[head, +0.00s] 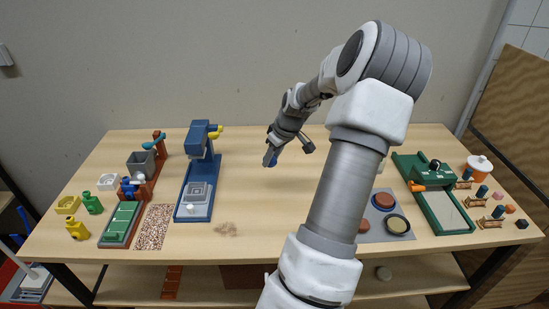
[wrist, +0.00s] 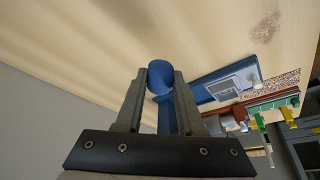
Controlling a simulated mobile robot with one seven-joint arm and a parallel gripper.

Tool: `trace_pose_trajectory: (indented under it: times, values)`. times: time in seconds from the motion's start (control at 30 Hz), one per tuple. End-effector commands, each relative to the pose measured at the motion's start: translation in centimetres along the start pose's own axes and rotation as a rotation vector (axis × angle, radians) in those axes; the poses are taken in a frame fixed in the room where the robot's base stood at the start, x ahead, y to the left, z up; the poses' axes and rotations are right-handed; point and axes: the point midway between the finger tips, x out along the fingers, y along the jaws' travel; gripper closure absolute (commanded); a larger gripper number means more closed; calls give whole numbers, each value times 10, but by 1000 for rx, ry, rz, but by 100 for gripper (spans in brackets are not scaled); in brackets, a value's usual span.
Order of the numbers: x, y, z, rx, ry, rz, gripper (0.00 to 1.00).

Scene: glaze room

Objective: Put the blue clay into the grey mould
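My gripper (head: 269,157) is in the air above the back middle of the table, to the right of the blue press. In the wrist view the blue clay (wrist: 160,76), a rounded lump, sits between the tips of my gripper (wrist: 160,82), and the fingers are shut on it. Only a small bit of the clay (head: 273,163) shows in the head view. The grey mould (head: 199,191), square with a stepped hollow, sits on the pale plate of the blue press (head: 181,205). The mould also shows in the wrist view (wrist: 223,89), beyond the right finger.
A small white knob (head: 189,211) is at the plate's front. A green machine (head: 415,168) stands right. The table's middle is clear except for crumbs (head: 226,229).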

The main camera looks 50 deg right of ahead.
Motion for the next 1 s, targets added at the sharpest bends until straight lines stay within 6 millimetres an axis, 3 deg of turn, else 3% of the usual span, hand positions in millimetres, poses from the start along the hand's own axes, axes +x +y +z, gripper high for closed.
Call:
trace_pose_trajectory:
  times: [0.47,0.77,1.0]
  values:
    - [-9,-72,-60,-6,0,-1,67]
    - [11,-120,-91,-6,2,-1,67]
    - [39,-156,-107,-5,1,-2,67]
